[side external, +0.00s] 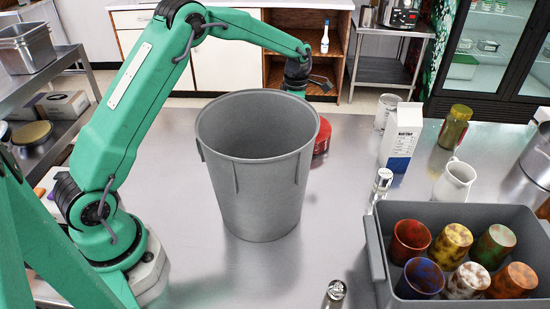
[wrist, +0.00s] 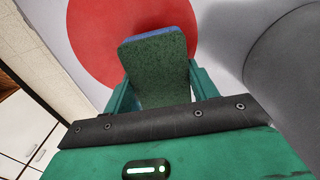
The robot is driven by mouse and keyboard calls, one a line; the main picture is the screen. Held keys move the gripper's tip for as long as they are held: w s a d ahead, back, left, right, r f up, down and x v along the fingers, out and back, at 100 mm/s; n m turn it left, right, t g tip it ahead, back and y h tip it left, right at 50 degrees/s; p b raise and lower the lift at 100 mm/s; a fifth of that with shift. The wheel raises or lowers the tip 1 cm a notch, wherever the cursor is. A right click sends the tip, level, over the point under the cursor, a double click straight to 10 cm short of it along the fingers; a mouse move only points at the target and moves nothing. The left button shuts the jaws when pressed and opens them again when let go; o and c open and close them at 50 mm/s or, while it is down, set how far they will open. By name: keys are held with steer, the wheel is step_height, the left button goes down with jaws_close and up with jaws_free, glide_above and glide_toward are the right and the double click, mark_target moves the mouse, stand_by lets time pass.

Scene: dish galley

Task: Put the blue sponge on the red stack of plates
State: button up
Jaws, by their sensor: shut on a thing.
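The blue sponge (wrist: 160,60) has a dark green face toward the wrist camera and a blue edge at the top. My gripper (wrist: 157,88) is shut on it, with a green finger on each side. The red stack of plates (wrist: 92,40) shows behind the sponge as a wide red disc in the wrist view. In the side view only the right part of the red stack (side external: 323,136) shows past the grey bin. My gripper's lower end and the sponge are hidden behind the bin there. I cannot tell the gap between sponge and plates.
The tall grey bin (side external: 255,170) stands close to the red stack; its wall (wrist: 285,70) fills the right of the wrist view. A grey crate (side external: 376,255) of several cups stands front right. A carton (side external: 401,138), a jar (side external: 454,127) and a white pitcher (side external: 455,180) stand behind it.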

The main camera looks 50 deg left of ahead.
steer(key=shift+f, duration=0.7)
steer(key=shift+f, duration=0.15)
steer(key=o, duration=0.9)
steer(key=shift+o, duration=0.2)
step_height(320, 180, up, 12)
steer(key=shift+r, duration=0.2)
